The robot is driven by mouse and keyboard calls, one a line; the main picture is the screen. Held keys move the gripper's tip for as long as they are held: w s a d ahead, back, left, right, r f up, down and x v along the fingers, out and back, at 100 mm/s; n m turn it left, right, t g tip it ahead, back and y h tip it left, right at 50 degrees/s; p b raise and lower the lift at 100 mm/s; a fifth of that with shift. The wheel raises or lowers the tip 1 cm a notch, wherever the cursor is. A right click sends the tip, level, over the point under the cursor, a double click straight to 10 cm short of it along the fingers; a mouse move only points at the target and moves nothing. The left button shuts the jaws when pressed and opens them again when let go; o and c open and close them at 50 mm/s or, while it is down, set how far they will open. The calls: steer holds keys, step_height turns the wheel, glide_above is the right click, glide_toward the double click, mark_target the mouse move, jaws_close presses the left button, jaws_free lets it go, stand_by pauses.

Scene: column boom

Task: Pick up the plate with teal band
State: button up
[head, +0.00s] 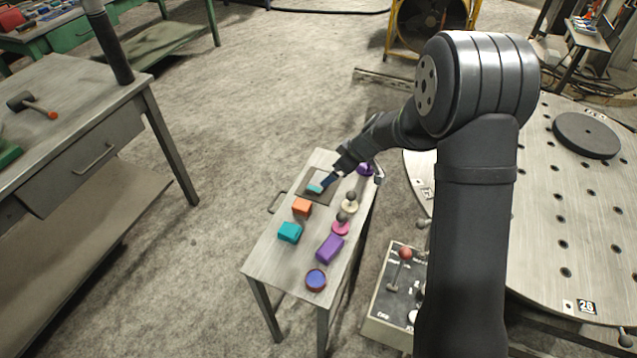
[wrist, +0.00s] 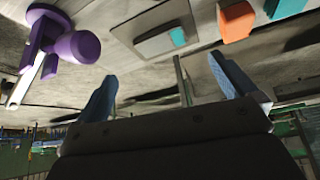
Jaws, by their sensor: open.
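My gripper (head: 353,180) is at the far end of this table, partly covering the plate in the head view. In the wrist view its two blue fingers (wrist: 162,68) are spread and empty, with the plate ahead of them.
A purple knobbed object (head: 365,169) is close to my gripper. An orange block (head: 302,207), teal block (head: 290,232), purple block (head: 330,249), blue-red round piece (head: 316,280), pink knobbed piece (head: 341,228) and cream knobbed piece (head: 350,205) share the table.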

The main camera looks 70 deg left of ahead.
mark_target(319, 182)
steer(key=x, duration=0.5)
steer(key=shift+a+x, duration=0.25)
steer(key=shift+x, duration=2.3)
